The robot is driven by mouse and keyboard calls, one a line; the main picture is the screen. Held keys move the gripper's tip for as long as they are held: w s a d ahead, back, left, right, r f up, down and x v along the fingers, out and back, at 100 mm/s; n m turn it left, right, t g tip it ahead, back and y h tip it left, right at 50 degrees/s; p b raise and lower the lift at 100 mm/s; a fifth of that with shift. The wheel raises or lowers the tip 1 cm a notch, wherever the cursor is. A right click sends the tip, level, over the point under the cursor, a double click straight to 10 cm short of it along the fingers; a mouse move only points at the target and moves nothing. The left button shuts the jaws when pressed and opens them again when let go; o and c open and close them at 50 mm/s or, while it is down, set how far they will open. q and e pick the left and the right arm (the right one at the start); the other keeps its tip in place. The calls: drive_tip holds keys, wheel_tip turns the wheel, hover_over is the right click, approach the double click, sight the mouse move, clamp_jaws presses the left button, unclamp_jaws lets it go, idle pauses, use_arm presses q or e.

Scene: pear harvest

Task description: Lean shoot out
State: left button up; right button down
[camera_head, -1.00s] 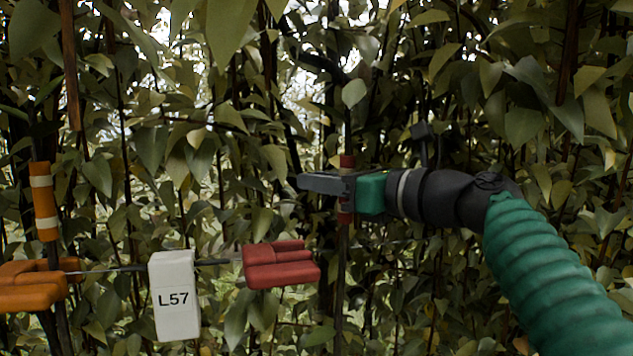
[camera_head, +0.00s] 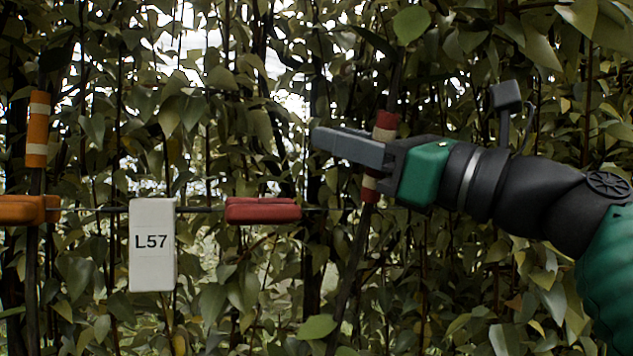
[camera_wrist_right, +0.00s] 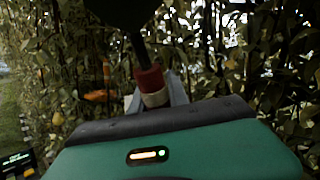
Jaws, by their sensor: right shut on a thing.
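The shoot (camera_head: 349,275) is a thin dark stem with a red and cream band (camera_head: 385,125) around it. It leans, its upper part to the right. My right gripper (camera_head: 362,150) is shut on the shoot at the band; its grey fingers point left. In the right wrist view the red and cream band (camera_wrist_right: 151,83) shows between the grey fingers, just beyond the green gripper body. A red clip (camera_head: 263,210) sits on the horizontal wire, left of the shoot and apart from it. My left gripper is not in view.
A white tag marked L57 (camera_head: 152,245) hangs on the wire. At the far left stand an orange banded stem (camera_head: 38,130) and an orange clip (camera_head: 28,209). Dense leaves and thin stems fill the background on all sides.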

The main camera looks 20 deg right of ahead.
drive_tip(key=shift+s+d+f, duration=0.2)
drive_tip(key=shift+d, duration=0.05)
drive_tip(key=c, duration=1.5)
unclamp_jaws()
drive_tip(key=shift+d, duration=0.1)
drive_tip(key=shift+o, duration=1.1)
drive_tip(key=shift+w+d, duration=0.15)
drive_tip(key=shift+d, duration=0.3)
drive_tip(key=shift+a, duration=0.1)
drive_tip(key=shift+a, duration=0.15)
